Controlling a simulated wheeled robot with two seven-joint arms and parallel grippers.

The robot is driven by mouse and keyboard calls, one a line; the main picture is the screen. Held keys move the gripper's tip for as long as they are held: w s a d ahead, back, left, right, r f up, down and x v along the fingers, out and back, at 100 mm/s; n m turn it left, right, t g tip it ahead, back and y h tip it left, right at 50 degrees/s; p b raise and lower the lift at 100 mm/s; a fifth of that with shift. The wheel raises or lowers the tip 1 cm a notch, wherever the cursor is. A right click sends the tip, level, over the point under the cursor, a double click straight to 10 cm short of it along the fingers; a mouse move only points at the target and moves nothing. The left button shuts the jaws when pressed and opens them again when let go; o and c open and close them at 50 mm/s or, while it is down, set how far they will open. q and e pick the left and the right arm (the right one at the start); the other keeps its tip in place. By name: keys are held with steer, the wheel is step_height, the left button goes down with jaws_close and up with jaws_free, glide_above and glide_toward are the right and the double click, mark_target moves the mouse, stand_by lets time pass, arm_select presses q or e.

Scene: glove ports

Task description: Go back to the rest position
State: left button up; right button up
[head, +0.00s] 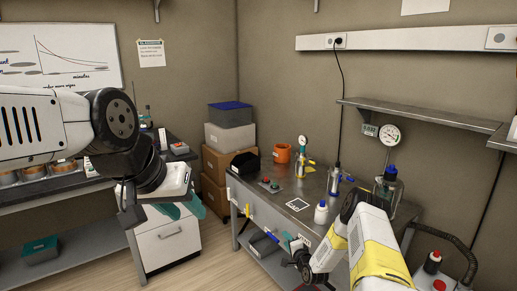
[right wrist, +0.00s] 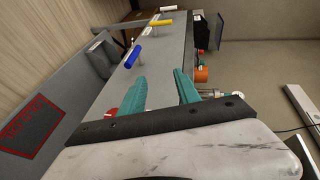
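My left gripper (head: 184,208) hangs at the end of my left arm in the head view, in front of the white drawer cabinet. Its teal fingers look spread, with nothing seen between them. My right gripper (head: 292,243) is near the front edge of the metal bench (head: 262,192), partly hidden by my yellow and white arm. In the right wrist view its teal fingers (right wrist: 158,88) are apart and nothing is held between them.
On the bench stand an orange pot (head: 282,153), a white bottle with a blue cap (head: 321,213) and a glass bottle (head: 388,187). Blue (right wrist: 133,55) and yellow (right wrist: 160,22) handles show near the bench's front. Boxes (head: 229,138) are stacked in the corner. Floor (head: 200,262) is open between the benches.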

step_height(320, 180, up, 21)
steer(key=w+d+n+g+h, duration=0.1)
steer(key=w+d+n+g, duration=0.2)
steer(key=n, duration=0.2)
steer(key=s+r+n+g+h, duration=0.1)
steer(key=s+r, duration=0.3)
steer(key=r, duration=0.4)
steer(key=s+r+n+h, duration=0.1)
steer(key=s+r+n, duration=0.1)
steer(key=s+r, duration=0.35)
steer(key=s+r+n+g, duration=0.1)
steer(key=s+r, duration=0.5)
steer(key=s, duration=0.3)
steer(key=s+r+n+g, duration=0.1)
steer(key=s+r+n, duration=0.1)
steer(key=s+r, duration=0.55)
steer(key=s+a+n+g, duration=0.1)
steer(key=s+n+g, duration=0.1)
steer(key=s, duration=1.9)
steer(key=shift+s+a+n+g+y, duration=0.25)
steer(key=shift+s+n+g+y, duration=0.05)
